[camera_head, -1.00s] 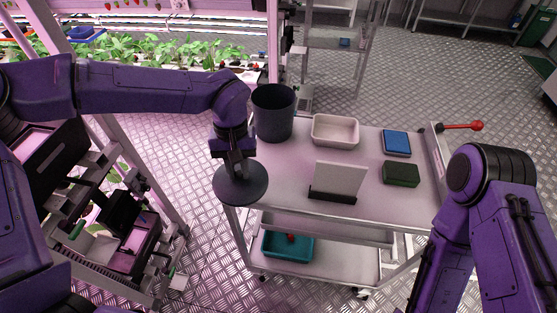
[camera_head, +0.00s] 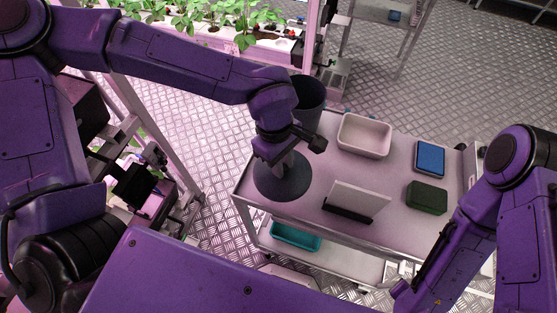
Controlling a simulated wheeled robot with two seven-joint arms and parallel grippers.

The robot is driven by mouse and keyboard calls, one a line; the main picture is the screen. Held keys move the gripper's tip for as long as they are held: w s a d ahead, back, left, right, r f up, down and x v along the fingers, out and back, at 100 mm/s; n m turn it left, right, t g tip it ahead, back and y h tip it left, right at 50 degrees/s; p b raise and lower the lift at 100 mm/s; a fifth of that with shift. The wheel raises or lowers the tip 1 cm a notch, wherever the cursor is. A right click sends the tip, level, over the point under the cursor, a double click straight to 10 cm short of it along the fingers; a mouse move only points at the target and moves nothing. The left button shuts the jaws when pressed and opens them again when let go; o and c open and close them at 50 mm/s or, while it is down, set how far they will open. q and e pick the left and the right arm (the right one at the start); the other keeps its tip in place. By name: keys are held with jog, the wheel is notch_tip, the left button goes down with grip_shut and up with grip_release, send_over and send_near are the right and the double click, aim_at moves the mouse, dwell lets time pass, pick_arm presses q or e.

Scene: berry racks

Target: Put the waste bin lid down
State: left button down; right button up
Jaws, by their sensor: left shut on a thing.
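The waste bin lid (camera_head: 282,187) is a dark round disc at the left end of the trolley top (camera_head: 318,160). My left gripper (camera_head: 283,164) points down and is shut on the lid from above. The lid looks level, at or just above the trolley top; I cannot tell whether it touches. The dark waste bin (camera_head: 311,98) stands open behind my left wrist, which hides part of it. My right arm is at the right edge; its gripper is not in view.
A white tray (camera_head: 341,137), a blue box (camera_head: 430,157), a dark green box (camera_head: 426,197) and a white panel in a black stand (camera_head: 349,210) are on the trolley. A teal crate (camera_head: 296,238) is on the lower shelf. Plant racks stand behind on the left.

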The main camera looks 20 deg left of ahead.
pick_arm(q)
jog(key=w+f, duration=0.1)
jog(key=w+a+f, duration=0.1)
jog(key=f, duration=0.1)
jog(key=w+f, duration=0.1)
jog(key=shift+a+f+p, duration=0.3)
jog(key=shift+a, duration=0.05)
notch_tip(320, 180, down, 3)
jog(key=shift+w+a, duration=0.1)
jog(key=shift+w+f, duration=0.1)
jog(key=shift+f, duration=0.15)
jog(key=c, duration=1)
grip_release()
jog(key=shift+f, duration=0.1)
jog(key=shift+o, duration=0.2)
jog(key=r, duration=0.4)
jog(key=a+r, duration=0.1)
jog(key=r, duration=0.7)
jog(key=shift+w+a+r, duration=0.15)
jog(key=shift+w+a, duration=0.15)
